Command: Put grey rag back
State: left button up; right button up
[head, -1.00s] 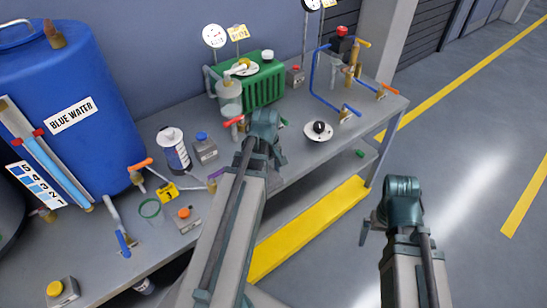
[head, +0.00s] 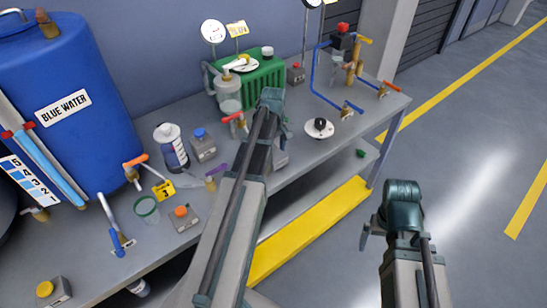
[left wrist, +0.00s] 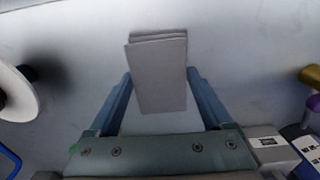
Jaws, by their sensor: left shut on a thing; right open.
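The grey rag (left wrist: 157,75) is a folded light-grey pad between my left fingers in the left wrist view. My left gripper (head: 272,105) is shut on it, over the bench in front of the green finned unit. In the head view the gripper and arm mostly hide what is below; a small grey patch shows beside the wrist, and I cannot tell if it is the rag. In the wrist view a grey surface lies behind the rag; whether the rag touches it is unclear. My right gripper (head: 378,222) is open and empty, out over the floor.
A white disc with a black knob (head: 319,127) lies right of my left gripper. The green unit (head: 262,84), blue piping (head: 318,75) and a clear jar (head: 228,92) stand behind. A white bottle (head: 170,148) and orange-handled valves are left. Bare bench (head: 300,150) lies near the front edge.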

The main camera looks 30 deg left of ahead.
aim_at(274, 153)
pick_arm(q)
jog(key=shift+f, duration=0.6)
jog(key=shift+r, duration=0.15)
pick_arm(e)
jog(key=shift+f, duration=0.45)
jog(key=shift+f, duration=0.15)
pick_arm(q)
jog(key=o, duration=1)
notch_tip(274, 153, up, 12)
jog(key=p, duration=1.2)
pick_arm(e)
notch_tip(274, 153, up, 12)
jog(key=shift+r, duration=0.2)
